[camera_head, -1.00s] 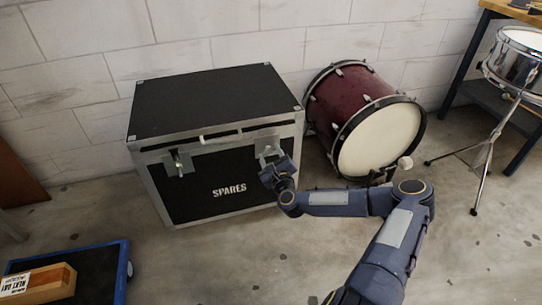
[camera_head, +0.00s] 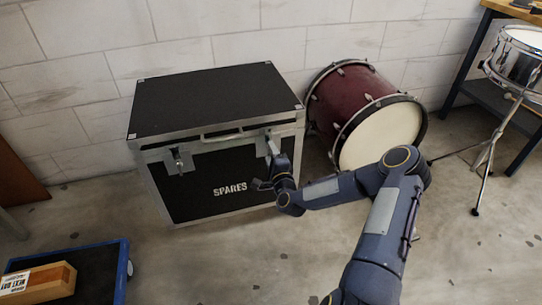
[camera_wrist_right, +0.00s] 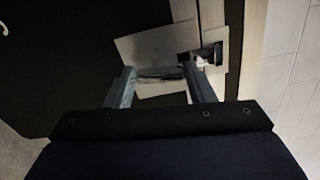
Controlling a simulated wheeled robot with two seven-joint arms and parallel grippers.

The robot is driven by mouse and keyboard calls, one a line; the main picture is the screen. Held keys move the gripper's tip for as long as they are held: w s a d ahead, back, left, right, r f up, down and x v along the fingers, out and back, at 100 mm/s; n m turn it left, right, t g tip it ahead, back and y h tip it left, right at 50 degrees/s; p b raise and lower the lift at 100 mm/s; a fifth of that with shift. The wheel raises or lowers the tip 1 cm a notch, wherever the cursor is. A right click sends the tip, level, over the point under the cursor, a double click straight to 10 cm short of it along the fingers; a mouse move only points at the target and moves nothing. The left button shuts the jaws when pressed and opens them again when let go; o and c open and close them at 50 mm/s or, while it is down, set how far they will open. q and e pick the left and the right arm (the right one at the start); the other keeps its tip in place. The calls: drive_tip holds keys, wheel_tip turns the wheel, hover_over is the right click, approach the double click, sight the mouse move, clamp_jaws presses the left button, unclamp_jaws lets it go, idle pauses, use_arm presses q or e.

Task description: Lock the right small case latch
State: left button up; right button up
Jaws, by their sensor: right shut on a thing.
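The black case (camera_head: 240,165) with metal edges and "SPARES" on its front stands closed against the wall. Its right latch (camera_head: 272,143) is near the front's upper right corner, partly hidden by my right gripper (camera_head: 271,166). In the right wrist view the latch's pale metal plate (camera_wrist_right: 150,46) lies just beyond the fingers. My right gripper (camera_wrist_right: 160,74) is shut on the latch's lever part (camera_wrist_right: 157,74), which spans between the fingertips. The exact lever angle is hard to tell in the dim view. My left gripper is not in view.
The case's left latch (camera_head: 179,161) and top front handle (camera_head: 221,135) are clear of my arm. A red bass drum (camera_head: 345,100) stands close to the case's right side.

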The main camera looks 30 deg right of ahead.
drive_tip(key=shift+f+n, duration=0.1)
drive_tip(key=shift+n, duration=0.6)
drive_tip(key=o, duration=1)
drive_tip(key=p+v, duration=0.2)
drive_tip(key=v, duration=0.5)
drive_tip(key=shift+s, duration=0.4)
